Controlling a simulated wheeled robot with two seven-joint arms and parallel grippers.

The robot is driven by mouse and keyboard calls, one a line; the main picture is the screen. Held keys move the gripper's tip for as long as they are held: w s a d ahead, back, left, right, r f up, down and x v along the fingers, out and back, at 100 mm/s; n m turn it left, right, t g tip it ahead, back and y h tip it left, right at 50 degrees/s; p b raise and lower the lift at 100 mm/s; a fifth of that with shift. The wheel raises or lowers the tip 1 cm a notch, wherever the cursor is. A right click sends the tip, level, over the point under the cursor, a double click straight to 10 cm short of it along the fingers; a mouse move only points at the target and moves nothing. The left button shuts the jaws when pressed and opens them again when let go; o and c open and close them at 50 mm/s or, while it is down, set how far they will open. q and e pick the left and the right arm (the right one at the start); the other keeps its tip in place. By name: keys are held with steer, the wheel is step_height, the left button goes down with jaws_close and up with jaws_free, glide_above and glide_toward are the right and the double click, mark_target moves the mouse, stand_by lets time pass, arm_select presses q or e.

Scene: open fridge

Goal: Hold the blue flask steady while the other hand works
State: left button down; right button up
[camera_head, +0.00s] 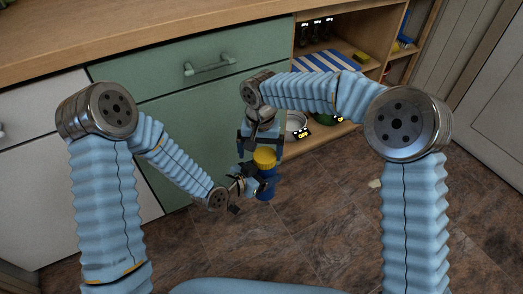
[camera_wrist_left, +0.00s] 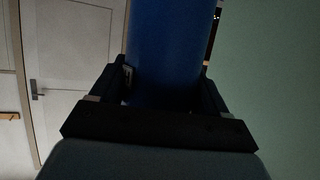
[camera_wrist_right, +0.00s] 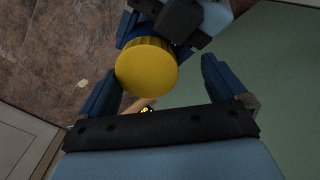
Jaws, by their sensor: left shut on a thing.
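The blue flask (camera_head: 266,191) with a yellow lid (camera_head: 264,157) stands upright in front of the green cabinet. My left gripper (camera_head: 258,187) is shut on the flask's blue body, below the lid. In the left wrist view the blue body (camera_wrist_left: 163,45) fills the space between the fingers. My right gripper (camera_head: 262,148) is above, pointing down at the lid. In the right wrist view its fingers are spread, with the round yellow lid (camera_wrist_right: 147,67) between and just beyond the fingertips, closer to the left finger. I cannot tell whether a finger touches it.
The green cabinet (camera_head: 160,125) and wooden counter (camera_head: 150,35) stand close behind the flask. An open wooden shelf (camera_head: 372,70) at back right holds a blue-and-white striped item (camera_head: 325,61), jars and a bowl (camera_head: 296,122). The tiled floor (camera_head: 310,220) is mostly clear.

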steer(key=shift+d, duration=0.1)
stand_by(0.3)
steer(key=shift+r, duration=0.1)
step_height(320, 180, up, 4)
steer(key=shift+r, duration=0.2)
steer(key=shift+c, duration=0.4)
steer(key=m, duration=0.1)
steer(key=r+m, duration=0.1)
steer(key=m, duration=0.2)
steer(key=shift+d+r, duration=0.25)
steer(key=shift+r, duration=0.1)
steer(key=shift+d+r+m, duration=0.1)
steer(key=shift+r+m, duration=0.25)
steer(key=shift+m, duration=0.85)
steer(key=shift+f, duration=0.25)
steer(key=shift+m, duration=0.3)
step_height(320, 180, down, 7)
steer(key=shift+s+f, duration=0.1)
steer(key=shift+c, duration=0.4)
